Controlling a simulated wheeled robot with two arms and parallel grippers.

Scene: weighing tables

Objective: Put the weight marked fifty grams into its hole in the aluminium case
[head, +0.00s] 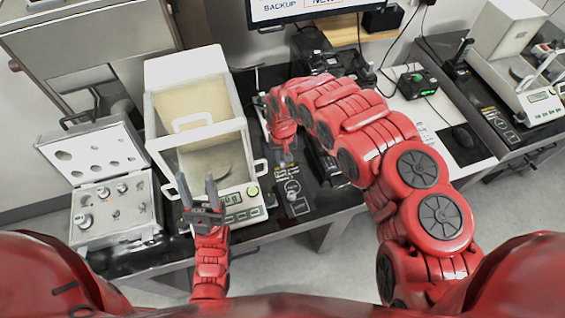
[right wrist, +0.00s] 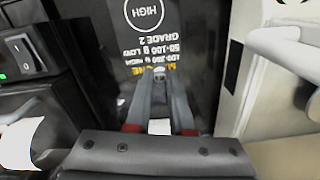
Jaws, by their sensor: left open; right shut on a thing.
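My right gripper (head: 286,150) is shut on a small shiny metal weight (right wrist: 159,73), above the dark printed mat right of the balance. Only the knob-like top of the weight shows between the fingertips; its marking cannot be read. The open aluminium case (head: 84,243) stands at the left of the table. Its lower tray holds several metal weights of different sizes; which hole belongs to fifty grams cannot be read. My left gripper (head: 197,186) is open and empty, fingers pointing up in the picture, in front of the balance and right of the case.
The balance (head: 245,217) with its clear draft shield (head: 186,65) stands between the case and my right gripper. A monitor (head: 300,8) and a small black device with green lights (head: 417,84) are at the back. A second balance (head: 540,105) is on the right table.

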